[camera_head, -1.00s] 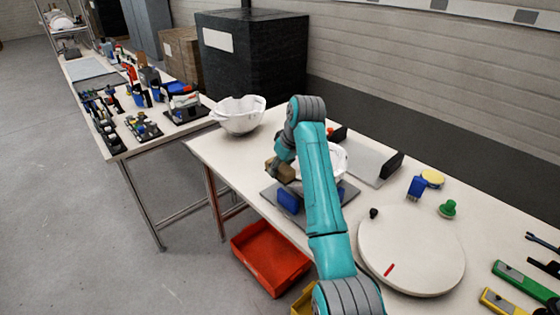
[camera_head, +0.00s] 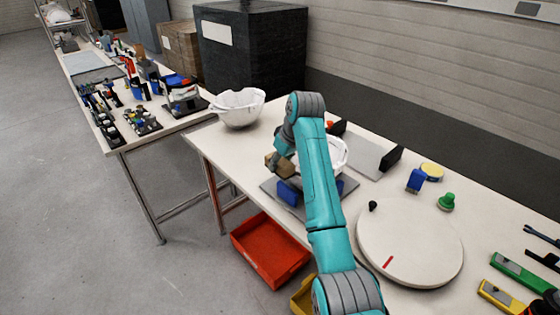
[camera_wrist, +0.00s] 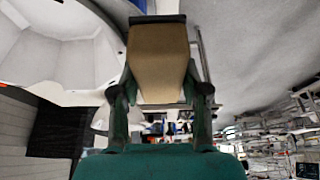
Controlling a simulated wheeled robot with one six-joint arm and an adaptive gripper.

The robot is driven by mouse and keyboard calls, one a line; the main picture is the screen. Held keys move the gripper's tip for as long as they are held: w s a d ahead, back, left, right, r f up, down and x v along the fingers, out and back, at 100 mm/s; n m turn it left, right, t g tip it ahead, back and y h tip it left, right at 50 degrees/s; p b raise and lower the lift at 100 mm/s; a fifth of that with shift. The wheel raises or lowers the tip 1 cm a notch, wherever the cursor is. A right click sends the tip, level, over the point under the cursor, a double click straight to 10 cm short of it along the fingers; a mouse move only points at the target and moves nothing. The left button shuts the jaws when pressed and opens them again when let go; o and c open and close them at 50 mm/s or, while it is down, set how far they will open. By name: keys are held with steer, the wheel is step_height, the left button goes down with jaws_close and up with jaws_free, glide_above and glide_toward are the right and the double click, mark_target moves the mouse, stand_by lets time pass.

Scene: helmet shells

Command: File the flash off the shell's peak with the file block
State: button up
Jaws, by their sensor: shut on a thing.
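My gripper (camera_wrist: 160,98) is shut on the tan file block (camera_wrist: 158,62); the block has a dark strip along its far end. In the head view the block (camera_head: 277,165) is beside the left edge of the white helmet shell (camera_head: 335,155). The shell sits between blue jaws (camera_head: 288,192) on a grey plate, and my arm covers much of it. In the wrist view the shell (camera_wrist: 60,60) fills the upper left, close beside the block. I cannot tell whether they touch. The flash on the peak cannot be made out.
A second white shell (camera_head: 238,108) stands at the table's left end. A round white turntable (camera_head: 410,245) with a small dark knob is to the right. A blue brush (camera_head: 416,180), a green knob (camera_head: 446,202) and a yellow tin (camera_head: 432,170) lie behind it. A red bin (camera_head: 270,252) is below.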

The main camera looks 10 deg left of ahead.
steer(key=shift+f, duration=0.8)
steer(key=shift+d, duration=0.15)
steer(key=shift+s+d, duration=0.6)
steer(key=shift+d, duration=0.05)
steer(key=shift+w+a+f, duration=0.1)
steer(key=shift+w+a, duration=1.15)
steer(key=shift+a, duration=0.3)
steer(key=shift+s+d+f, duration=0.15)
steer(key=shift+s+d, duration=1.1)
steer(key=shift+d, duration=0.3)
steer(key=shift+a, duration=0.1)
steer(key=shift+w+a+f, duration=0.1)
steer(key=shift+w+a, duration=1.15)
steer(key=shift+a, duration=0.2)
steer(key=shift+d, duration=0.1)
